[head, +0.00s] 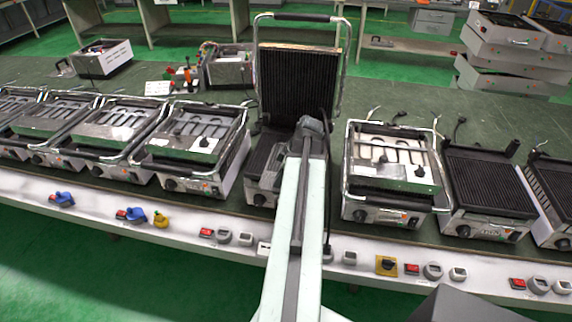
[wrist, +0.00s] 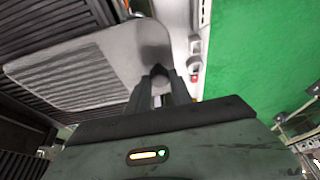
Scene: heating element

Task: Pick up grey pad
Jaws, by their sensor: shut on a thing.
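The grey pad (wrist: 85,68) is a flat light-grey piece with rounded corners in the wrist view, lying over dark ribbed grill plates. My gripper (wrist: 160,73) is shut on its right edge, where the pad is darkened by shadow. In the head view my arm reaches to the open grill (head: 298,80) in the middle of the bench, and the end of the arm covers part of its lower plate. I cannot make out the pad there. Whether the pad touches the plate or is held just above it, I cannot tell.
Several grills with slotted metal tops stand to the left, one (head: 200,140) close by. Another slotted-top grill (head: 385,170) and a ribbed grill (head: 485,180) stand to the right. The open grill's raised lid stands behind my arm. Switches and knobs line the bench front (head: 185,222).

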